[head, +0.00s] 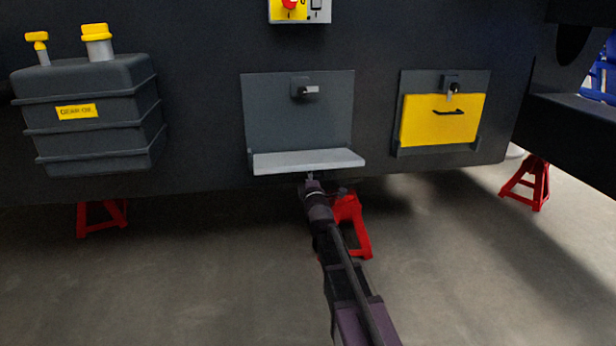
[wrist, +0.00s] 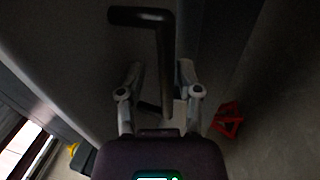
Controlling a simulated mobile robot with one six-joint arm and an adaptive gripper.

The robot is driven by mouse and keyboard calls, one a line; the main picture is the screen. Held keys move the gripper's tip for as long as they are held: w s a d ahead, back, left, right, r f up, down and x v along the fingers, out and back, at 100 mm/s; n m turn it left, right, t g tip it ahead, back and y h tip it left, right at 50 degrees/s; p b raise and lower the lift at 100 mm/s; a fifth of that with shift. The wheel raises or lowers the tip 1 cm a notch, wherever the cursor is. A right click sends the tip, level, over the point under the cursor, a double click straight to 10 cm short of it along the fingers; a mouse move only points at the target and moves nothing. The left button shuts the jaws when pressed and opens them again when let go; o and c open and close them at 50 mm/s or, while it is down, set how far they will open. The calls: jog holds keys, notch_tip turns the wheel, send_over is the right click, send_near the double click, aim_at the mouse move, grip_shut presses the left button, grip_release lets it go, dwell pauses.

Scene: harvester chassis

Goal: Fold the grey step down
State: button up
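The grey step (head: 308,161) is a light grey ledge at the bottom of a dark grey upright plate (head: 298,125) on the chassis side. It stands out roughly level, folded down. My gripper (head: 310,178) is just below the step's front edge in the head view; whether it touches the step cannot be told there. In the wrist view my gripper (wrist: 160,72) has its two fingers apart. A dark angled bar (wrist: 165,60) shows between and beyond them. I cannot tell whether the fingers touch it. A small latch (head: 304,88) sits high on the plate.
A yellow flap (head: 443,125) with a black handle is to the right. A dark gear oil tank (head: 90,115) with yellow caps is to the left. A red stand (head: 352,225) is behind my arm, under the chassis. The floor in front is clear.

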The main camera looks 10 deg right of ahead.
jog(key=shift+s+r, duration=0.1)
jog(key=shift+r, duration=0.15)
dwell(0.3)
